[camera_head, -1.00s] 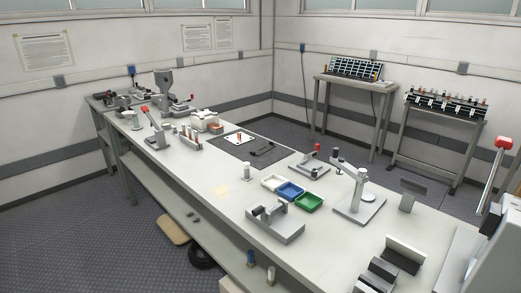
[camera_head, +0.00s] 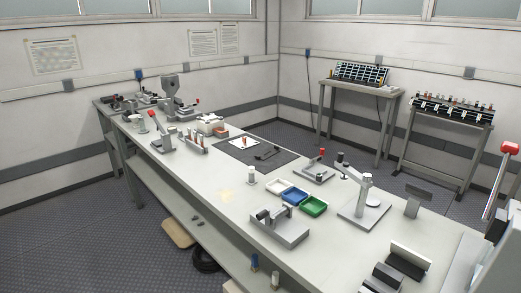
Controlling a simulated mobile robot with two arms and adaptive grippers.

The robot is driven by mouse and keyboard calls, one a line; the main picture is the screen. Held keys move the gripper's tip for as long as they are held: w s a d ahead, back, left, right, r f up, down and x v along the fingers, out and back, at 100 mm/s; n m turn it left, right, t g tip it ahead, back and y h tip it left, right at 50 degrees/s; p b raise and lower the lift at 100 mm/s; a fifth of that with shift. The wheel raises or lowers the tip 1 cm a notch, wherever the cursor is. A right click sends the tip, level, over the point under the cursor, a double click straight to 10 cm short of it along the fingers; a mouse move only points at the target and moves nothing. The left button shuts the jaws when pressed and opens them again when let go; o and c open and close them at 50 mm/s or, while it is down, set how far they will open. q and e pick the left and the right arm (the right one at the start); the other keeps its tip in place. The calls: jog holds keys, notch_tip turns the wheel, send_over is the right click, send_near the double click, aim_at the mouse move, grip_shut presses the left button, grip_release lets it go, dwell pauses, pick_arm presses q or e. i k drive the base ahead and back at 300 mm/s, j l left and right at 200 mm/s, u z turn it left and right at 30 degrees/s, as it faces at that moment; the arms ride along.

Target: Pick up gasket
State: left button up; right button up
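I cannot make out a gasket for certain. A black ring-shaped thing (camera_head: 206,260) lies low beneath the long workbench (camera_head: 215,205), partly hidden by the bench; I cannot tell what it is. On the bench stand a white tray (camera_head: 278,186), a blue tray (camera_head: 294,195) and a green tray (camera_head: 313,206); their contents are too small to tell. A dark mat (camera_head: 270,163) farther back holds a white plate with a red-topped part (camera_head: 244,143) and a black tool (camera_head: 268,153). Neither of my grippers is in view.
A grey clamp fixture (camera_head: 280,228) and a lever press (camera_head: 362,200) stand on the bench near the trays. A brown pad (camera_head: 178,233) lies below the bench. Two side tables with a panel (camera_head: 360,73) and a rack (camera_head: 450,108) stand by the wall. The floor at left is clear.

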aim_at(272, 151)
jog(key=z, duration=0.55)
jog(key=i+j+z, duration=0.25)
jog(key=j+z, duration=0.25)
jog(key=j, duration=0.25)
jog(key=i+j+z, duration=0.25)
jog(key=j, duration=0.2)
jog(key=j+z, duration=0.25)
jog(key=j, duration=0.15)
jog(key=k, duration=0.05)
